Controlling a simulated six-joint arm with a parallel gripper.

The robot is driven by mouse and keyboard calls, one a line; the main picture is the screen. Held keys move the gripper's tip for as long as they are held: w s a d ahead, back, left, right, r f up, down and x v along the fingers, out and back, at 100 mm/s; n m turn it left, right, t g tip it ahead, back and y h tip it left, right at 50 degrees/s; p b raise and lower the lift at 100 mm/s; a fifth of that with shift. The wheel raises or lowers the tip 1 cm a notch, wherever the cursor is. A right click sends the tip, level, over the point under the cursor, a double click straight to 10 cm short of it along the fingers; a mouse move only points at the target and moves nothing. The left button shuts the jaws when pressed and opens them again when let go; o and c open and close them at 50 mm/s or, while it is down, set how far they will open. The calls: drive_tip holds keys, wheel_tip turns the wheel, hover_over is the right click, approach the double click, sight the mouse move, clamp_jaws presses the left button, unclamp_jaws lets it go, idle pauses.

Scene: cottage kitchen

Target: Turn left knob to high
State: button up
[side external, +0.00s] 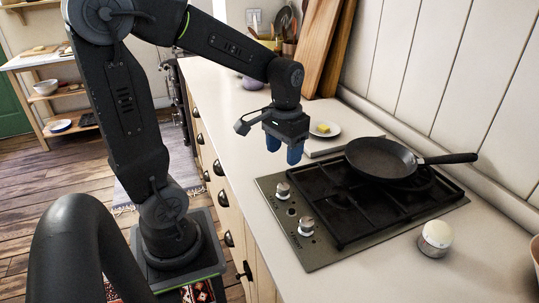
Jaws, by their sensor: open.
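The gas hob (320,260) is set in the pale worktop and carries two silver knobs along its near-left edge. One knob (283,190) sits farther back, and the other knob (306,227) sits closer to the camera. I cannot read any markings or knob settings at this size. My gripper (285,150), with blue fingers, hangs above the worktop just beyond the hob's back-left corner. It points down, is open and holds nothing. It is apart from both knobs.
A black frying pan (380,158) stands on the hob's rear burner, its handle pointing right. A small plate (332,134) with a yellow piece is behind my gripper. A white-topped jar (436,237) stands right of the hob. Wooden boards (318,50) lean on the wall.

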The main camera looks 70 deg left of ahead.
drive_tip(key=s+d+r+m+t, duration=0.3)
drive_tip(key=s+d+r+t, duration=0.2)
drive_tip(key=d, duration=0.4)
drive_tip(key=shift+s+d+r+m+t, duration=0.35)
drive_tip(key=shift+s+r, duration=0.3)
drive_tip(key=shift+s, duration=0.6)
drive_tip(key=shift+c, duration=0.4)
idle(1.2)
